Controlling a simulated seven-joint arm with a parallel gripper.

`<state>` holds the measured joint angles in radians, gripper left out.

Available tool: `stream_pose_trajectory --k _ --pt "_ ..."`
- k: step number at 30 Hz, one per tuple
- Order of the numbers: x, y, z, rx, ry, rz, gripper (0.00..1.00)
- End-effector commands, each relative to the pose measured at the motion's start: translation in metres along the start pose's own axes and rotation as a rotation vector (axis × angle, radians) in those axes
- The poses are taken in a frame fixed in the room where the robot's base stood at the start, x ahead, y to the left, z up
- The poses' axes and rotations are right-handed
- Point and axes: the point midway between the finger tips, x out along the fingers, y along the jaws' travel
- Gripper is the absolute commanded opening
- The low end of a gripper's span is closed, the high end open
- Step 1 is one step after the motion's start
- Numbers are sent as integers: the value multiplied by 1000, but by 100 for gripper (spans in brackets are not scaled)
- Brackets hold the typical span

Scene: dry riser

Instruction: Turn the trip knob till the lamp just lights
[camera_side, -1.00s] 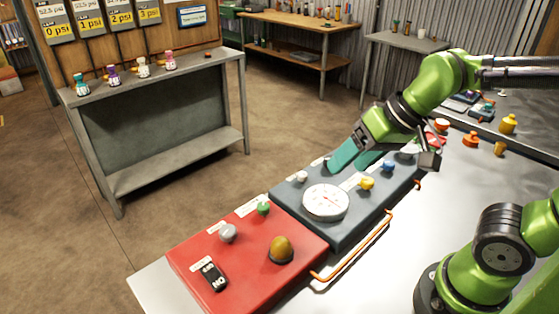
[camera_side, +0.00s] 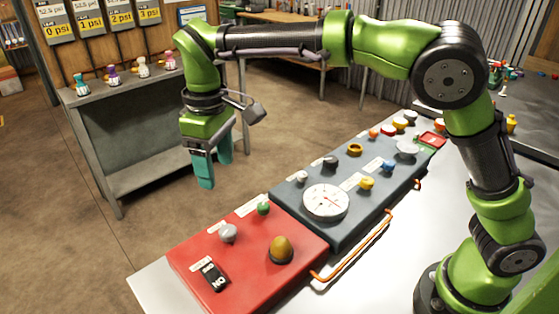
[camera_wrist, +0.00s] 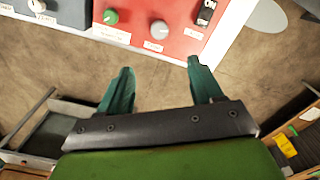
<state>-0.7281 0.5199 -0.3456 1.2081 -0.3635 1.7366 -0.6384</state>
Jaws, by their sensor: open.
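The red box (camera_side: 240,285) carries a grey knob (camera_side: 228,233), a small green knob (camera_side: 263,208), a black rocker switch (camera_side: 214,276) and a brown-amber domed lamp (camera_side: 281,250), which looks unlit. The labels are too small to read, so I cannot tell which knob is the trip knob. The wrist view shows the grey knob (camera_wrist: 159,29), green knob (camera_wrist: 111,17) and switch (camera_wrist: 207,12) at the top; the lamp is out of that view. My gripper (camera_side: 215,173) is open and empty, fingers pointing down, above the floor beyond the red box's far edge, apart from both knobs.
A dark grey panel (camera_side: 285,196) with a round white gauge (camera_side: 326,202) and several knobs adjoins the red box. An orange rail (camera_side: 355,252) runs along its front. Open floor lies between.

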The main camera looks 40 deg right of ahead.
Motion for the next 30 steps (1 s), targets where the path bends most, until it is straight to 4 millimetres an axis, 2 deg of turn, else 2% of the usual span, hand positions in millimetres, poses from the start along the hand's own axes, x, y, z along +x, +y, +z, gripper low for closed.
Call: stream_pose_trajectory --k 5,15,21,25,30 --pt "26 0 1 -1 -3 1 66" --pt "101 1 1 2 -3 1 66" --pt "139 0 0 2 -1 1 66" --pt "155 0 0 2 1 1 66" --pt "164 1 0 2 3 1 66"
